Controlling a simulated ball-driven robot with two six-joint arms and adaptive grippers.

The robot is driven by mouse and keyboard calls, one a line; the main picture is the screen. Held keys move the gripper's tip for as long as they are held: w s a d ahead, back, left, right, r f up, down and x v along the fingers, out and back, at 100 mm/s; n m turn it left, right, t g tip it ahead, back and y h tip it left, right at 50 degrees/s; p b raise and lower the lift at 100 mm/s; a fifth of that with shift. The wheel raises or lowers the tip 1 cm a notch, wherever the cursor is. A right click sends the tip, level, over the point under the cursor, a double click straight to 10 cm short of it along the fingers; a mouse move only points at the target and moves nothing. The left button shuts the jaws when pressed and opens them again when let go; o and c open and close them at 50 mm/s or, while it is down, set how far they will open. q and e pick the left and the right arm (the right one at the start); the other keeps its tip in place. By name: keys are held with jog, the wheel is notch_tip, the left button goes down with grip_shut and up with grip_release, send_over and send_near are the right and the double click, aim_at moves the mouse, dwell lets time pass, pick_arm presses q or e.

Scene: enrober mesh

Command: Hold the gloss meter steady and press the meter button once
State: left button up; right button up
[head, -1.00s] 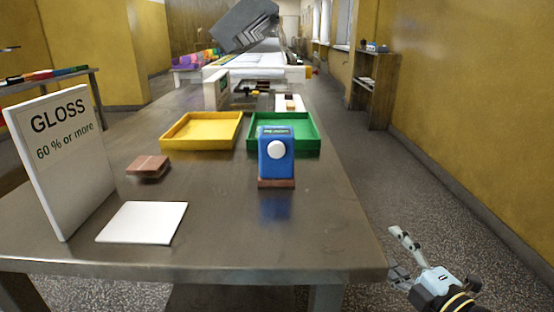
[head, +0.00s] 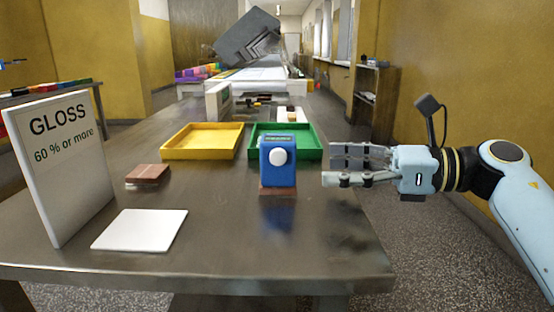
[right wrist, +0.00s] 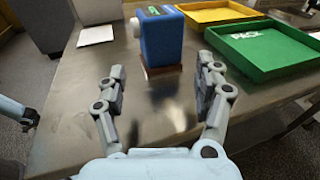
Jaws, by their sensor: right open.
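The blue gloss meter (head: 277,176) stands upright on a brown piece (head: 277,190) on the metal table. Its round white button (head: 277,156) faces the head camera, and a small display is on top. My right gripper (head: 328,166) is open and empty to the right of the meter, apart from it, with its fingers pointing left towards it. In the right wrist view the meter (right wrist: 160,42) stands ahead, beyond the gap between the open fingers (right wrist: 160,80). My left gripper is not clearly visible; only a small bit of an arm shows at the far left edge.
A yellow tray (head: 165,153) and a green tray (head: 315,154) lie behind the meter. A brown block (head: 147,173) and a white square plate (head: 140,230) lie at left. A GLOSS sign (head: 60,180) stands at the left edge. The table in front of the meter is clear.

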aim_at(285, 165)
pick_arm(q)
jog(key=shift+s+f+b, duration=0.15)
jog(key=shift+f+b, duration=0.35)
jog(key=shift+b, duration=0.05)
pick_arm(e)
jog(key=x, duration=0.9)
jog(key=shift+r, duration=0.1)
jog(key=c, duration=0.7)
pick_arm(q)
grip_shut()
dwell(0.4)
